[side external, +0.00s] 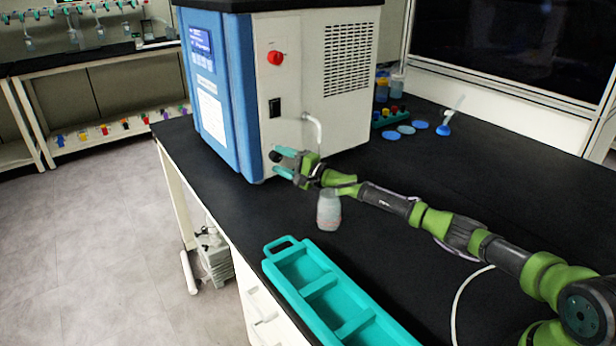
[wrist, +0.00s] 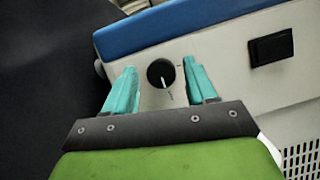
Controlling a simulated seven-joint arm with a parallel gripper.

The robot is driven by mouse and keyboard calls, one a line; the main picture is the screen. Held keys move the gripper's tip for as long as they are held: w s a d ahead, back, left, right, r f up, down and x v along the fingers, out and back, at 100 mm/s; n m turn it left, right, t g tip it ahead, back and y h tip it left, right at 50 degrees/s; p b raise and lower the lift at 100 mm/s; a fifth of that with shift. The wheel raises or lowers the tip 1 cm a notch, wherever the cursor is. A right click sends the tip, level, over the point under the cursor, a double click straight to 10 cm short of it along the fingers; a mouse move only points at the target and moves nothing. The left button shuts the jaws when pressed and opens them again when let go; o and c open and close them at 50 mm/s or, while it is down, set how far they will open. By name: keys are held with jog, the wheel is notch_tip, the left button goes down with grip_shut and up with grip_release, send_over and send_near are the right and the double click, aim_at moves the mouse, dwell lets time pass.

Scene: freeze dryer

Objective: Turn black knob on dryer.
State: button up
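The freeze dryer (side external: 286,70) is a white and blue box on the black bench. Its black knob (wrist: 161,73) is round with a white pointer line and sits low on the white side panel. In the side external view the knob (side external: 275,156) shows just beside my fingers. My gripper (side external: 281,161) is open, with its teal fingers at the panel. In the wrist view my gripper (wrist: 160,80) has one finger on each side of the knob, with a visible gap on both sides. How deep the fingertips reach around the knob is hard to tell.
A black rocker switch (wrist: 271,48) and a red knob (side external: 275,58) are on the same panel. A bent metal pipe (side external: 316,129) sticks out close to my gripper. A whitish bottle (side external: 329,210) stands under my wrist. A teal divided tray (side external: 290,243) lies in front.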

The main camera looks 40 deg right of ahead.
jog(key=shift+d, duration=0.1)
jog(key=shift+s+d, duration=0.25)
jog(key=shift+s, duration=0.3)
jog(key=v, duration=1)
jog(key=shift+s, duration=0.4)
